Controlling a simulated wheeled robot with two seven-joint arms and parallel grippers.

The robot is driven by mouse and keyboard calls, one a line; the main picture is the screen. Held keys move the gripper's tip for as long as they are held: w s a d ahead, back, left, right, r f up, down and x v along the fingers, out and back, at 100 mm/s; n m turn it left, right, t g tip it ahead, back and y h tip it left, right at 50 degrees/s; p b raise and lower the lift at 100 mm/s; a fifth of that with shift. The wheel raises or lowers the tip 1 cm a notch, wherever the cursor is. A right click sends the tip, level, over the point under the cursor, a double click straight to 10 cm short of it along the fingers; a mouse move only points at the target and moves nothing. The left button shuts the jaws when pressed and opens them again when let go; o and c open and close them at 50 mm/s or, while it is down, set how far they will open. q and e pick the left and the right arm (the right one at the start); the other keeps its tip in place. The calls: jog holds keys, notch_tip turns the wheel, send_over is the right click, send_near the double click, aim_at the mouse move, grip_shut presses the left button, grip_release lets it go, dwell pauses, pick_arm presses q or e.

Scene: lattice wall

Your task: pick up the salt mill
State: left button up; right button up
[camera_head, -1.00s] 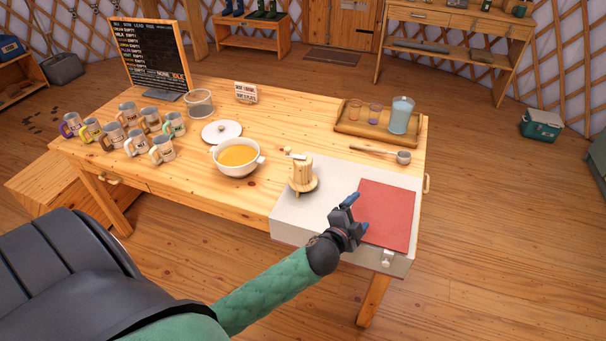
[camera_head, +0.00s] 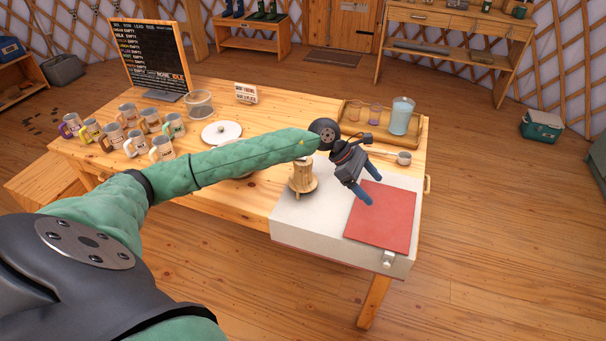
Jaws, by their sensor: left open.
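The wooden mill (camera_head: 302,180), which I take for the salt mill, stands upright on a small round wooden base on the pale slab (camera_head: 310,228) at the table's right front. My right gripper is not in view.
Several mugs (camera_head: 136,143) stand on the left of the table. A lidded-looking white disc (camera_head: 221,131) lies mid-table; the soup pot is almost hidden behind my arm. A wooden tray (camera_head: 350,125) with a jar (camera_head: 401,115) and small cups sits behind the gripper, near a ladle (camera_head: 404,158).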

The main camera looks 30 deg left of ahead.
pick_arm(q)
jog(key=w+a+m+y, duration=0.2)
jog(key=a+y, duration=0.3)
jog(key=a, duration=0.6)
notch_tip(320, 180, up, 3)
jog(key=g+y, duration=0.2)
jog(key=y, duration=0.2)
send_over(303, 161)
jog(key=shift+w+a+f, duration=0.15)
jog(key=shift+w+a, duration=0.15)
jog(key=shift+w, duration=0.05)
jog(key=shift+a, duration=0.25)
jog(key=shift+f+p, duration=0.45)
jog(key=shift+f, duration=0.7)
jog(key=f+p, duration=0.2)
jog(key=f, duration=0.1)
jog(key=f+p, duration=0.1)
jog(key=shift+d+f, duration=0.15)
jog(key=shift+d, duration=0.15)
jog(key=shift+f, duration=0.5)
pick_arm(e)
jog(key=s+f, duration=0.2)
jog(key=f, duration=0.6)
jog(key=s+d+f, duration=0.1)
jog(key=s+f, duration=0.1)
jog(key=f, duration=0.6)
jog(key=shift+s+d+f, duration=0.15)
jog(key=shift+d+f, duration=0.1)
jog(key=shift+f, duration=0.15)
